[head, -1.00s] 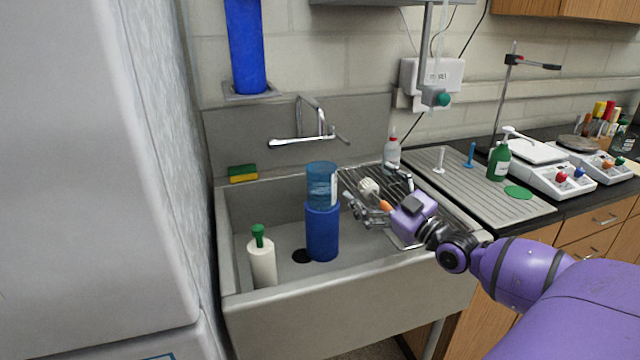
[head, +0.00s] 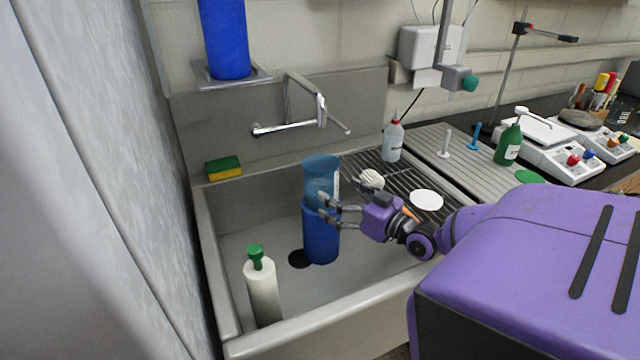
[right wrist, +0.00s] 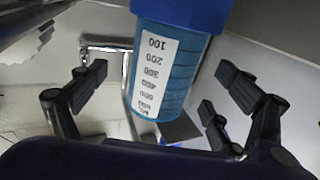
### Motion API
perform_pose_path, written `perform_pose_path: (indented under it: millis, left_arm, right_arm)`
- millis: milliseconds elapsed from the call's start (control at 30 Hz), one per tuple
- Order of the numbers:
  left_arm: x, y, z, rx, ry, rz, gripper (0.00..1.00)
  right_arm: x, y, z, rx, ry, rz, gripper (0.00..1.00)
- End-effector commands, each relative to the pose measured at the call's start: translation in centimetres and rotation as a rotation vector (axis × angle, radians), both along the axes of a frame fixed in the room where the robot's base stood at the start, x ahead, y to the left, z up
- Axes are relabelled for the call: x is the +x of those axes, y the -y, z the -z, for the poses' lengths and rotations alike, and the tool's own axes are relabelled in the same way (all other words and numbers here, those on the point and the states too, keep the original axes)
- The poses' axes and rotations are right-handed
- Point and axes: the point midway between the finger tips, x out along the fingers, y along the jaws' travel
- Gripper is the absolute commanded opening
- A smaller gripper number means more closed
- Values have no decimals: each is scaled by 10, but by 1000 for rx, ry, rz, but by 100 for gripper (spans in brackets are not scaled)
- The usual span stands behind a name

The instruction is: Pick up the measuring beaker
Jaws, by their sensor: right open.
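The measuring beaker (head: 321,172) is a translucent blue cylinder with a white scale label. It stands upright on top of an opaque blue cylinder (head: 321,245) in the sink. In the right wrist view the beaker (right wrist: 163,72) appears upside down, its printed scale facing the camera, between the spread fingers. My right gripper (head: 327,207) is open, its fingertips close to the beaker's lower part from the right. I cannot tell whether any finger touches it. My left gripper is out of view.
A white bottle with a green top (head: 262,288) stands in the sink's near left. A sponge (head: 224,168) lies on the rim, and the faucet (head: 290,128) reaches out behind the beaker. A drying rack (head: 400,180) holds a white brush head and a white disc on the right.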

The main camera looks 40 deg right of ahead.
Motion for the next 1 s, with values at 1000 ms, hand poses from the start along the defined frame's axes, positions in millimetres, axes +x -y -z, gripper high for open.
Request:
perform_pose_path:
  millis: [1000]
  left_arm:
    - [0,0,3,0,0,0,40]
  right_arm:
    - [59,-11,0,0,-1,1,63]
